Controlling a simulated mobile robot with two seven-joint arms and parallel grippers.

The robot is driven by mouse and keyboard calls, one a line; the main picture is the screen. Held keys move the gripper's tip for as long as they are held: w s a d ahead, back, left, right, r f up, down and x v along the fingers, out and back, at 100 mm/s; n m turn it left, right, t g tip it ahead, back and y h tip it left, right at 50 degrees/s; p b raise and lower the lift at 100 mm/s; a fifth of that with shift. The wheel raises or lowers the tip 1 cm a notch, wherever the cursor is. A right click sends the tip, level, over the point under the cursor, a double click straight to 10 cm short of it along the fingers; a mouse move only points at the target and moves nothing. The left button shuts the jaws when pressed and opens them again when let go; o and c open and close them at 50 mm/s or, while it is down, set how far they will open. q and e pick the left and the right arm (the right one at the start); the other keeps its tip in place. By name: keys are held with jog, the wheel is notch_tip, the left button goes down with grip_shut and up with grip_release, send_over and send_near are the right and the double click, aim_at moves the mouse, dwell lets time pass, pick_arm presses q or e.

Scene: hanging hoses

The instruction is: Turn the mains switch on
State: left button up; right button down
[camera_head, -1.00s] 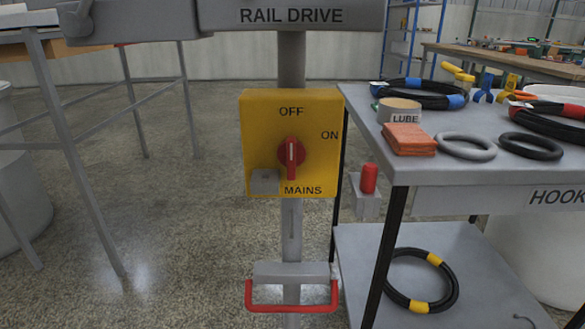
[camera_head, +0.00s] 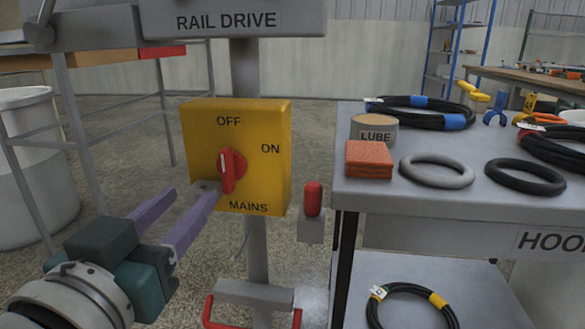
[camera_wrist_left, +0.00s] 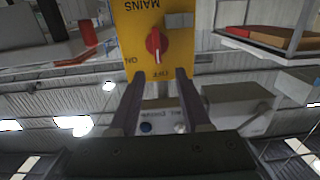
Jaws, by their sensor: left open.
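The mains switch box (camera_head: 262,160) is yellow, lettered OFF, ON and MAINS, and stands on a grey post. Its red rotary knob (camera_head: 230,170) has a white mark and stands upright, pointing to OFF. In the left wrist view the picture is upside down and the knob (camera_wrist_left: 155,45) lies just beyond the fingertips. My left gripper (camera_head: 195,190) is open and empty, its purple fingers reaching up from the lower left toward the knob, with no clear contact. One finger partly covers the small grey block at the box's lower left. My right gripper is not in view.
The RAIL DRIVE housing (camera_head: 232,20) is above the box. A red-capped grey holder (camera_head: 313,200) is close on the right. A grey cart (camera_head: 410,205) carries the lube tin (camera_head: 374,130), an orange stack (camera_head: 369,160) and hose coils. A red handle (camera_head: 210,315) is below.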

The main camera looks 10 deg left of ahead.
aim_at(223, 161)
pick_arm(q)
jog(key=w, duration=0.3)
jog(key=w+b, duration=0.1)
jog(key=w, duration=0.2)
jog(key=w+b, duration=0.1)
jog(key=w, duration=0.3)
jog(key=shift+d+r, duration=0.25)
jog(key=shift+d, duration=0.05)
grip_shut()
